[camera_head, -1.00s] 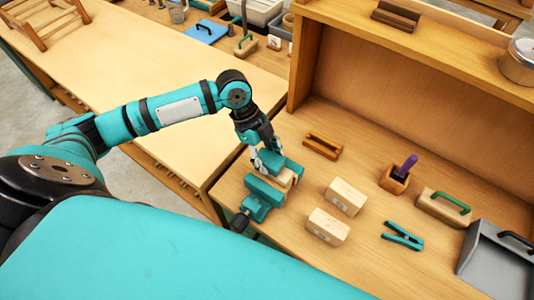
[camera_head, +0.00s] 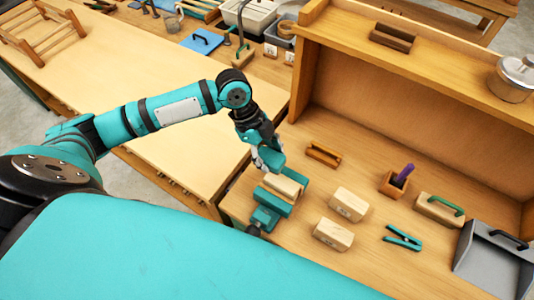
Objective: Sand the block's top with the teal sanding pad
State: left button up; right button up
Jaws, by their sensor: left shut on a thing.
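A pale wooden block (camera_head: 284,185) sits in a teal vise (camera_head: 265,216) at the left front of the right-hand workbench. My left gripper (camera_head: 264,153) is shut on the teal sanding pad (camera_head: 272,159). The pad is at the far left end of the block, and much of the block's top shows bare. I cannot tell whether the pad touches the block. The gripper's fingers partly hide the pad. My right gripper is not in view.
Two loose wood blocks (camera_head: 333,235) lie right of the vise. A small wooden tray (camera_head: 323,155), a holder with a purple-handled tool (camera_head: 394,184), a teal clamp (camera_head: 403,238), a green-handled wooden block (camera_head: 439,210) and a grey dustpan (camera_head: 494,262) are around them.

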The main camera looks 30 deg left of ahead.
pick_arm(q)
jog(key=shift+r, duration=0.7)
jog(key=shift+s+r, duration=0.15)
jog(key=shift+r, duration=0.2)
jog(key=shift+f, duration=0.1)
